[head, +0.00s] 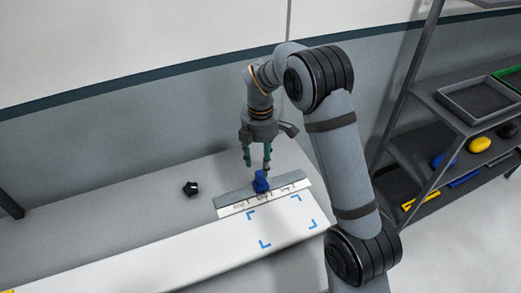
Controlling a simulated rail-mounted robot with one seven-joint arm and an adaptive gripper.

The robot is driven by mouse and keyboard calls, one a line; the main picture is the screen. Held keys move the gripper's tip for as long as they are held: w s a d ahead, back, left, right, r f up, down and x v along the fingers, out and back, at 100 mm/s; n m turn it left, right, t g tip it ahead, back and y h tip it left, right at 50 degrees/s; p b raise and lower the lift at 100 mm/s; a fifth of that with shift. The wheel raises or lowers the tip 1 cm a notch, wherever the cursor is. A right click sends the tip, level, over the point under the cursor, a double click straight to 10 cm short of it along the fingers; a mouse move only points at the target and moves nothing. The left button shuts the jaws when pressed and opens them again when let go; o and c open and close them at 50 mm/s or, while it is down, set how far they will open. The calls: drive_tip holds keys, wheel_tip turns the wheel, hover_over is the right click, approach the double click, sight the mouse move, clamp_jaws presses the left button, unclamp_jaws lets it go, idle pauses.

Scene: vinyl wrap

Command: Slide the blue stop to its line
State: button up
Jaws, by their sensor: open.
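The blue stop (261,182) sits near the middle of a grey and white scale bar (235,206) on the workbench. The bar carries small dark marks along its white front strip, too small to read; I cannot tell which line is the stop's. My gripper (257,167) points down just above and behind the stop. Its greenish fingers are apart, with the right one close to the stop. I cannot tell whether it touches. The stop's lower part and the mark below it are not clear at this size.
A black knob-like piece (190,188) lies left of the bar. A white board (190,255) with blue corner marks (265,244) is in front. A shelf rack (440,140) with trays and coloured items stands at the right. The bench left of the knob is clear.

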sight(261, 173)
wheel_tip(261, 173, up, 6)
drive_tip(key=shift+f, duration=0.25)
idle(0.4)
wheel_tip(261, 173, down, 12)
drive_tip(key=shift+f, duration=0.15)
drive_tip(key=shift+w+d, duration=0.1)
drive_tip(key=shift+d, duration=0.25)
drive_tip(key=shift+w, duration=0.1)
